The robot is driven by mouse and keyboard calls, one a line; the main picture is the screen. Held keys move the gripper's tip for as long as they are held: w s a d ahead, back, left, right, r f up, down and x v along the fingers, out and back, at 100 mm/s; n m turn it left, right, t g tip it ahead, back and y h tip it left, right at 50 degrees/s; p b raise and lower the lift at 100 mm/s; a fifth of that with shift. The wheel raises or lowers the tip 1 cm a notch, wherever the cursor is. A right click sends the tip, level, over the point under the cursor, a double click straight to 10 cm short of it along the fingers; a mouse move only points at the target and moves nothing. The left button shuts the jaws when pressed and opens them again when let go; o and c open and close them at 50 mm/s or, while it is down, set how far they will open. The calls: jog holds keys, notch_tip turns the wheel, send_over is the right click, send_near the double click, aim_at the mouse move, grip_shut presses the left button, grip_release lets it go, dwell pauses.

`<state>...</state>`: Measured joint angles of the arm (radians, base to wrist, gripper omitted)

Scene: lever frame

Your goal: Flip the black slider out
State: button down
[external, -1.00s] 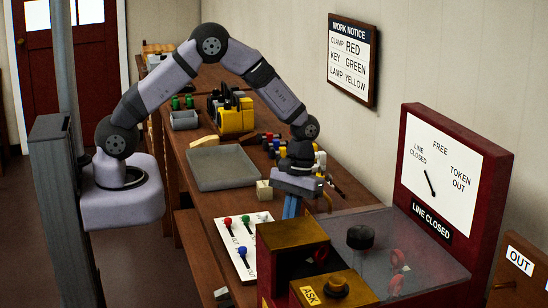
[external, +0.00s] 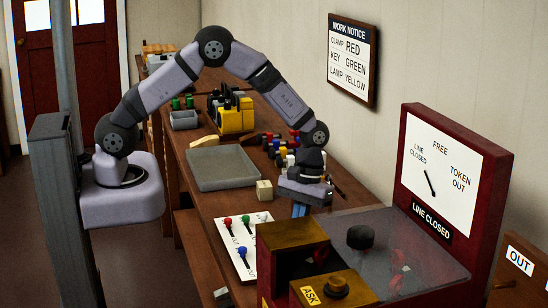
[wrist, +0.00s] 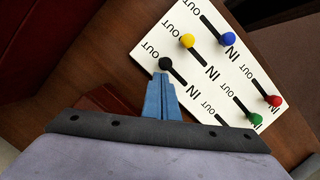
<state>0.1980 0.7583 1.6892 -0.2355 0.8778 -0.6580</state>
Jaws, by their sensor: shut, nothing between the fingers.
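The white slider panel (wrist: 180,20) has several slots marked OUT and IN, and it lies on the bench. The black slider knob (wrist: 165,64) is at the OUT end of its slot in the wrist view. My gripper (wrist: 161,76) is shut and empty, with its blue fingertips right beside the black knob. I cannot tell whether they touch. In the external view my gripper (external: 300,211) is low, to the right of the panel (external: 237,257). The black knob is not visible there; the brass-topped box hides part of the panel.
In the wrist view the yellow knob (wrist: 187,41) is at OUT. The blue (wrist: 228,39), red (wrist: 274,101) and green (wrist: 255,119) knobs are at IN. The brass-topped box (external: 292,234) and glass-topped cabinet (external: 425,258) stand close to my gripper. A grey tray (external: 253,181) lies behind.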

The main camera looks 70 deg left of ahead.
jog(key=w, duration=0.1)
jog(key=w+a, duration=0.2)
jog(key=shift+w+a+r, duration=0.2)
jog(key=shift+r, duration=0.05)
jog(key=b+v, duration=0.2)
jog(key=v, duration=0.7)
jog(key=shift+r+b, duration=0.3)
jog(key=shift+b, duration=0.1)
jog(key=shift+s+a, duration=0.1)
jog(key=shift+s, duration=0.05)
jog(key=s+a+f+m+t, duration=0.1)
jog(key=s+a+m, duration=0.2)
jog(key=s, duration=0.8)
jog(key=s+a+f+m+t+y, duration=0.1)
jog(key=s+a+m, duration=0.3)
jog(key=s, duration=0.7)
jog(key=shift+a+y, duration=0.3)
jog(key=shift+a, duration=0.55)
